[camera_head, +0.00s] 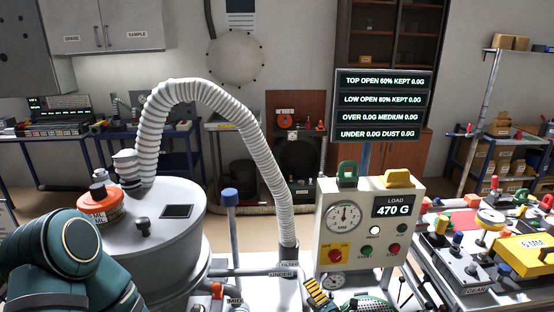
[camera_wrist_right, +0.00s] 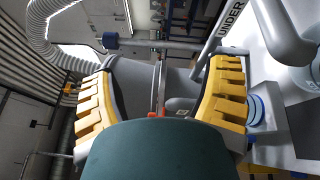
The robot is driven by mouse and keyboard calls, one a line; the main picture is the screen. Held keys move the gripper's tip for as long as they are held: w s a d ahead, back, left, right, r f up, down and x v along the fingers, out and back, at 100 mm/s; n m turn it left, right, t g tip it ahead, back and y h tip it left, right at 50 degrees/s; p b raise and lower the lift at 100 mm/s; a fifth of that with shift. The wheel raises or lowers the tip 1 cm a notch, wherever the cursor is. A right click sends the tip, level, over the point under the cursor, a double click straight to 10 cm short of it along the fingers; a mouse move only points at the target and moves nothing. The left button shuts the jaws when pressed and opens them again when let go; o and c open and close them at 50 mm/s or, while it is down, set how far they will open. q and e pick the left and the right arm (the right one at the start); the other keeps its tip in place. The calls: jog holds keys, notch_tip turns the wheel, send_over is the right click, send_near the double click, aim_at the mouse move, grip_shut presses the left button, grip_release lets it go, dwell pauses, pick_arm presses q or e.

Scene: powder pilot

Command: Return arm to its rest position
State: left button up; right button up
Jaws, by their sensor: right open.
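My right gripper (camera_wrist_right: 160,95) is open in the right wrist view, with its two yellow ridged fingers wide apart and nothing held between them. Behind the gap are grey pipework and a thin rod with a red part. In the head view, part of the right gripper (camera_head: 318,294) shows as a yellow ridged finger at the bottom edge, below the control box (camera_head: 362,220). My teal left arm (camera_head: 70,258) fills the lower left of the head view. Its gripper is out of view.
A grey drum (camera_head: 172,230) with a ribbed hose (camera_head: 205,88) arching over it stands left of centre. The display (camera_head: 382,105) reads 0.0G values; the load reads 470 G. A pipe marked UNDER (camera_wrist_right: 232,22) is close to the right gripper. A crowded bench (camera_head: 480,262) is at right.

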jog(key=s+a+f+n+g+y, duration=0.1)
jog(key=s+a+n+g+y, duration=0.5)
jog(key=s+a+n, duration=0.3)
jog(key=s+a+f+n+g+h+b, duration=0.1)
jog(key=s+a+f+n+g, duration=0.15)
jog(key=s+n+g, duration=0.35)
jog(key=s+a+f+n+g+h+b, duration=0.1)
jog(key=s+a+f+n+g, duration=0.2)
jog(key=s+n, duration=0.45)
jog(key=s+d+f+n+g+h+b, duration=0.25)
jog(key=s+d+f+n+h, duration=0.35)
jog(key=n, duration=0.4)
jog(key=d+r+n+t+h, duration=0.2)
jog(key=d+n, duration=0.5)
jog(key=n, duration=0.4)
jog(key=shift+n+t+h+b, duration=0.3)
jog(key=shift+n+t, duration=0.05)
jog(key=shift+t, duration=0.2)
jog(key=shift+r, duration=0.1)
